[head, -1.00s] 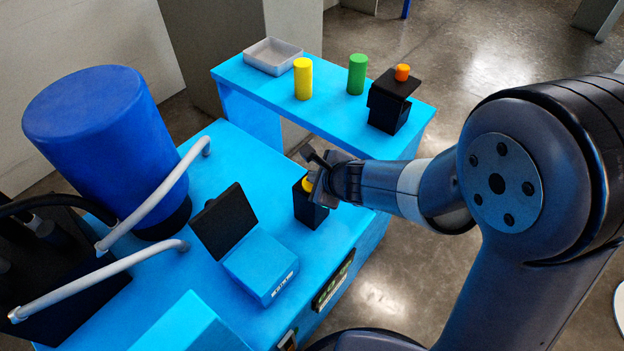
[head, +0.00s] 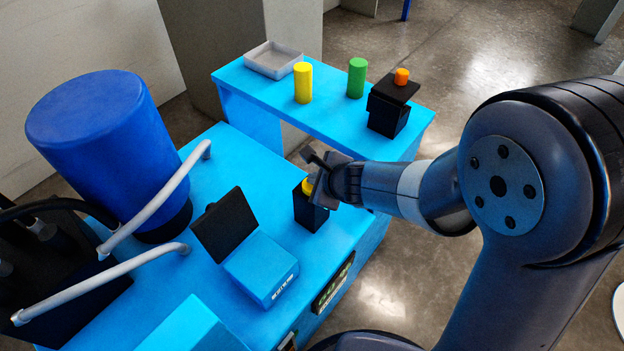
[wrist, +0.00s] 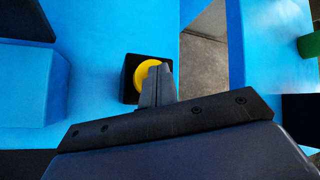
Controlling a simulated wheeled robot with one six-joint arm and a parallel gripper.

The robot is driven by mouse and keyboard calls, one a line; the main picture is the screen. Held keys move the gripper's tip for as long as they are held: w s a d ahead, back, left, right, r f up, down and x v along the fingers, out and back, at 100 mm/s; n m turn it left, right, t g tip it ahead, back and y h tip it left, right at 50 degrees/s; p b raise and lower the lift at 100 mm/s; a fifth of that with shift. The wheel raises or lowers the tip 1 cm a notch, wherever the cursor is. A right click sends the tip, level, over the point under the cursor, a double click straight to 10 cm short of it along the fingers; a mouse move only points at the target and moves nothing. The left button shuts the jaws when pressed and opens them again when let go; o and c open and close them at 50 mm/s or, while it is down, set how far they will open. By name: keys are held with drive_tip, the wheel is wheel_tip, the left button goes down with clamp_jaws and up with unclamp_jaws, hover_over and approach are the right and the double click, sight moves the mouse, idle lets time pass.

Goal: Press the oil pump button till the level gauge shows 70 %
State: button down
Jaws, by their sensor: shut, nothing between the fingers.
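A yellow button (head: 308,186) sits on top of a black box (head: 309,212) on the blue bench, and it also shows in the wrist view (wrist: 145,72). My gripper (head: 314,182) is shut and empty, with its fingertips at the right part of the button; I cannot tell whether they touch it. In the wrist view the shut fingers (wrist: 157,80) cover the button's right side. A dark panel with green digits (head: 333,287), perhaps the level gauge, is on the bench's front face; its reading is too small and slanted to make out.
A blue drum (head: 100,140) and grey pipes (head: 155,200) stand at the left. A blue box with a raised black lid (head: 225,225) is beside the button.

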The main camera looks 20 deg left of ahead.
drive_tip(key=shift+r+p, duration=0.35)
drive_tip(key=shift+r, duration=0.25)
drive_tip(key=shift+r, duration=0.15)
wheel_tip(320, 180, up, 5)
drive_tip(key=p, duration=0.4)
drive_tip(key=shift+p, duration=0.4)
idle(1.9)
